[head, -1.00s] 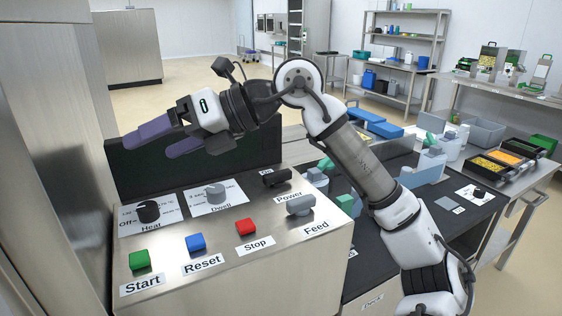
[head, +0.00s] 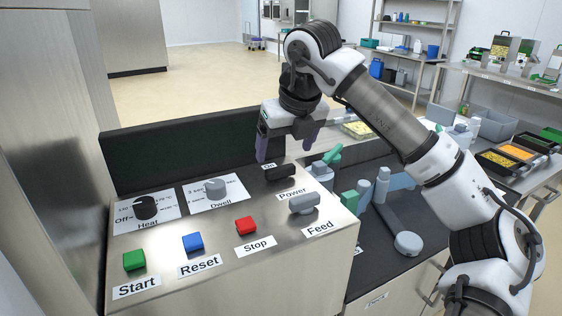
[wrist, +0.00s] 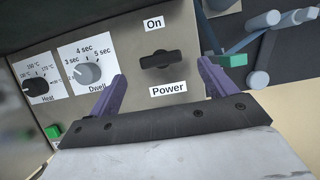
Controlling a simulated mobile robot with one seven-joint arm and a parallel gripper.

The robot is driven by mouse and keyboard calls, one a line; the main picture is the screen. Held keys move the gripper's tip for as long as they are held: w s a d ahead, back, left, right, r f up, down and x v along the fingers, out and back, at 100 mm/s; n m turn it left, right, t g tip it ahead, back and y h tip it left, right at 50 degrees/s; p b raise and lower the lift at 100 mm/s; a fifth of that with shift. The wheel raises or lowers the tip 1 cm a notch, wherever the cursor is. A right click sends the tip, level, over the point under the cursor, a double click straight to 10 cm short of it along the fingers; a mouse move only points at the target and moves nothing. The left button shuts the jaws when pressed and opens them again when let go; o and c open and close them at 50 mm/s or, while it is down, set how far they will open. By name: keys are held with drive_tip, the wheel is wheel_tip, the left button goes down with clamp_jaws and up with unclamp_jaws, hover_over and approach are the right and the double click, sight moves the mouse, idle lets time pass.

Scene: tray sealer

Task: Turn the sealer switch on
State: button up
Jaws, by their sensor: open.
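The Power switch (head: 280,173) is a black lever knob on the sealer's steel panel (head: 290,245), between an "On" label and a "Power" label. In the wrist view the switch (wrist: 161,60) lies crosswise, with "On" above it and "Power" below it. My gripper (head: 287,155) is open and points down just above and behind the switch. In the wrist view its two purple fingers (wrist: 160,88) stand on either side of the switch, apart from it. Nothing is between the fingers' tips except the view of the switch.
The panel also has black Heat (head: 147,207) and grey Dwell (head: 214,187) knobs, a grey Feed lever (head: 303,203), and green Start (head: 134,261), blue Reset (head: 193,243) and red Stop (head: 246,225) buttons. A dark upright board (head: 175,150) stands behind. Machine parts fill the right side.

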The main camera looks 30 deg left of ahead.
sight(280, 166)
drive_tip(key=shift+x, duration=2.8)
drive_tip(key=shift+r, duration=0.1)
drive_tip(key=c, duration=1)
